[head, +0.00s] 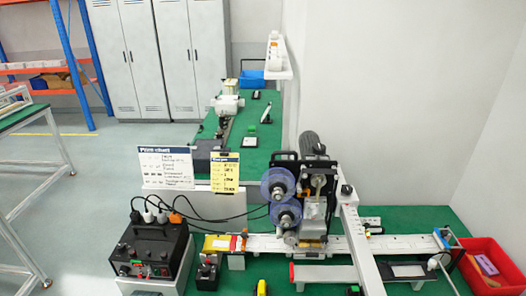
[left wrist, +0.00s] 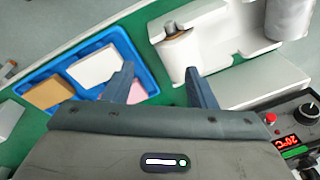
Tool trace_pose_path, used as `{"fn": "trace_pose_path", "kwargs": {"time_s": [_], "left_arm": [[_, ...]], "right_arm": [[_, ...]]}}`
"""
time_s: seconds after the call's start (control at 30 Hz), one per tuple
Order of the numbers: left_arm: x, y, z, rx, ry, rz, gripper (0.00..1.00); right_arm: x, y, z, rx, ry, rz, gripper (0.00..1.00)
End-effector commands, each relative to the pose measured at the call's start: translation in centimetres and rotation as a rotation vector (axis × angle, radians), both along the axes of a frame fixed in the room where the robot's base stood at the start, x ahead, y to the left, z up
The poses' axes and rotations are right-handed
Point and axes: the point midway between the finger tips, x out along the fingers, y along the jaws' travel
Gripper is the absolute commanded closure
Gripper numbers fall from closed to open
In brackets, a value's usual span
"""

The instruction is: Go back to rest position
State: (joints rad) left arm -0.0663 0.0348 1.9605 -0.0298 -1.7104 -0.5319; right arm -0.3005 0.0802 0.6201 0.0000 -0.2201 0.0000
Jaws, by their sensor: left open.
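My left gripper (left wrist: 159,78) shows in the left wrist view, its two blue-grey fingers spread apart with nothing between them. Beyond its fingertips lie a blue tray (left wrist: 140,38) and a white machine part with a roll (left wrist: 205,32). I cannot tell whether the fingers touch either one. In the head view neither of my grippers can be made out. My right gripper is in no view.
The blue tray holds tan, white and pink blocks. A control box (left wrist: 300,125) with a red display stands at right. In the head view, a coding machine with blue reels (head: 278,184), a black control box (head: 150,255) and a red bin (head: 497,284) stand along the green bench (head: 405,213).

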Motion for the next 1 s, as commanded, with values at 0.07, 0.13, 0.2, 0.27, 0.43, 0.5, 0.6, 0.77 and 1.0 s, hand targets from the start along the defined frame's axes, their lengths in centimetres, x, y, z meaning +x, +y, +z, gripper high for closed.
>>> {"fn": "trace_pose_path", "kwargs": {"time_s": [0.07, 0.13, 0.2, 0.27, 0.43, 0.5, 0.6, 0.77, 1.0], "left_arm": [[-4.0, 0.5, 0.3, -0.006, -0.027, 0.084, 0.49], [-6.5, 0.8, 1.0, -0.017, -0.053, 0.149, 0.49], [-8.5, 0.9, 1.6, -0.027, -0.075, 0.201, 0.49], [-10.0, 0.9, 2.2, -0.036, -0.089, 0.237, 0.49], [-13.1, 1.0, 3.7, -0.057, -0.121, 0.315, 0.49], [-14.2, 1.0, 4.3, -0.065, -0.132, 0.342, 0.49], [-15.6, 1.0, 5.2, -0.078, -0.145, 0.378, 0.49], [-17.7, 0.9, 6.6, -0.098, -0.166, 0.429, 0.49], [-16.2, 1.3, 0.6, -0.096, -0.149, 0.438, 0.49]], "right_arm": [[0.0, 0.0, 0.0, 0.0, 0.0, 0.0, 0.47], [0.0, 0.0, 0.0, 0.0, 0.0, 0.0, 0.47], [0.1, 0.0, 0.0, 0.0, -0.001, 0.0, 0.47], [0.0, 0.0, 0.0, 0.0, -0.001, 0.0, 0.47], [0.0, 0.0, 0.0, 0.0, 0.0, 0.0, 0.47], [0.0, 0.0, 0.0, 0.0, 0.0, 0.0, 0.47], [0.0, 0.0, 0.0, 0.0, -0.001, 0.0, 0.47], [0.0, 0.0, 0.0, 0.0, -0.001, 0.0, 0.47], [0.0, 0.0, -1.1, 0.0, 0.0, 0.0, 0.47]]}}
